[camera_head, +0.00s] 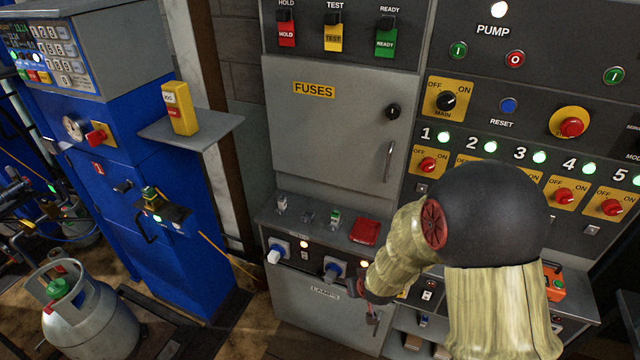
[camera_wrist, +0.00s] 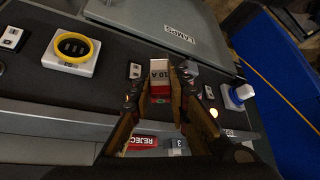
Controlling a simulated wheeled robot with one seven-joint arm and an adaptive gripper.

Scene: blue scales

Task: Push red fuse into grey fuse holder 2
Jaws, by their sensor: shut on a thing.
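My gripper (camera_wrist: 161,72) is shut on the red fuse (camera_wrist: 160,90), which has a white face marked "10 A" and a red part. The fuse sits between the two fingers in the middle of the wrist view. Small fuse-like items stand on the ledge: a white-topped one (camera_head: 282,203), a grey one (camera_head: 307,215) and a green-marked one (camera_head: 335,218). I cannot tell which is grey fuse holder 2.
The grey "FUSES" door (camera_head: 335,140) is closed above the ledge. A red block (camera_head: 364,231) lies at the ledge's right. A yellow-ringed socket (camera_wrist: 72,48) is left in the wrist view. The blue machine (camera_head: 130,190) stands left.

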